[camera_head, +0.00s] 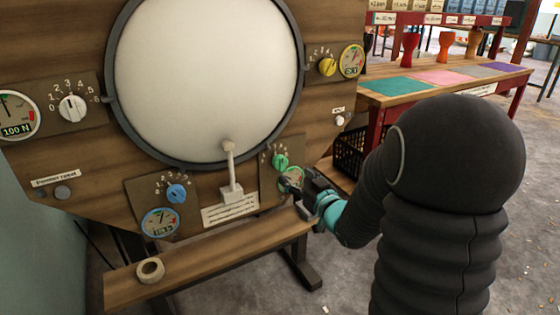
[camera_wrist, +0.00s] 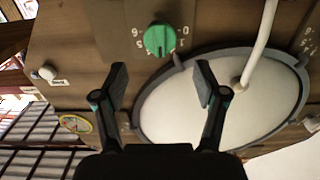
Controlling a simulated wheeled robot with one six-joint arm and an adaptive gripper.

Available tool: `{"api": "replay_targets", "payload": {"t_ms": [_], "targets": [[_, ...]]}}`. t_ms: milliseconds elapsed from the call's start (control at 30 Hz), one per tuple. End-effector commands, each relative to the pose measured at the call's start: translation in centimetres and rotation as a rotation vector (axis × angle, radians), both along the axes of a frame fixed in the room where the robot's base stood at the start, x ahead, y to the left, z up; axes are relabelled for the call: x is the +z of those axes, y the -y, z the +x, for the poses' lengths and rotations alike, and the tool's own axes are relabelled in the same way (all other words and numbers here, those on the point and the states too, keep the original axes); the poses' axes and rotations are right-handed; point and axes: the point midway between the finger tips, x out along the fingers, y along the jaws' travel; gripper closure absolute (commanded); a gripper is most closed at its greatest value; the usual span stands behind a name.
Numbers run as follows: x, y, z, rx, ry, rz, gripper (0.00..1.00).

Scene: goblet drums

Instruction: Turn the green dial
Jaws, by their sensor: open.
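The green dial (camera_head: 281,161) is a round knob with a ridge, on the lower right of the wooden panel, with numbers around it. In the wrist view the green dial (camera_wrist: 160,39) is at the top centre, ahead of my gripper. My gripper (camera_head: 293,186) is just below and right of the dial in the head view, in front of the green-rimmed gauge, which it partly covers. In the wrist view my gripper's two fingers (camera_wrist: 160,88) are spread apart with nothing between them. The dial appears beyond the fingertips, not between them.
A large white drumhead (camera_head: 208,75) fills the panel's middle. A small lever (camera_head: 229,165) stands left of the green dial. Blue (camera_head: 176,193), yellow (camera_head: 327,67) and white (camera_head: 72,107) dials are also on the panel. A wooden shelf (camera_head: 215,258) with a tape roll (camera_head: 150,270) juts out below.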

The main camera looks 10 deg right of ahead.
Motion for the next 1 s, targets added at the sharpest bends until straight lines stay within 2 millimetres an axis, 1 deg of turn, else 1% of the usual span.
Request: {"api": "replay_targets", "payload": {"t_ms": [33,300,500,700,967,1000], "targets": [[0.0,-0.5,1.0,0.004,0.000,0.000,0.28],[0.0,-1.9,5.7,0.001,-0.001,0.001,0.28],[0.1,-2.7,8.1,0.001,0.000,0.000,0.28],[0.0,-3.0,9.0,-0.001,-0.001,0.001,0.28],[0.0,-3.0,9.1,-0.001,-0.001,0.000,0.28],[0.0,-3.0,9.1,-0.001,-0.001,0.000,0.38]]}}
